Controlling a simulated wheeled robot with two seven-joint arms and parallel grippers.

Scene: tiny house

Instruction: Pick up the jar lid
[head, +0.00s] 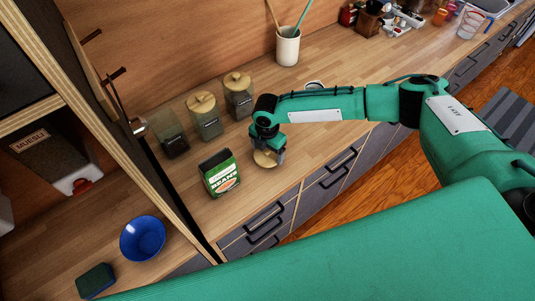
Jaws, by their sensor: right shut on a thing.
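My right gripper (268,154) points down over the wooden counter and is shut on the round wooden jar lid (264,160). The lid is partly hidden by the fingers, and I cannot tell whether it touches the counter. Two glass jars with wooden lids, a middle jar (207,122) and a right jar (239,100), stand behind and to the left. A third glass jar (170,140), at the left of the row, shows no wooden lid. My left gripper is not in view.
A green beans package (219,173) stands close to the left of my right gripper. A white utensil cup (287,48) stands at the back. A blue bowl (142,238) and a green sponge (95,281) lie beyond the upright panel. Drawers (265,222) line the counter front.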

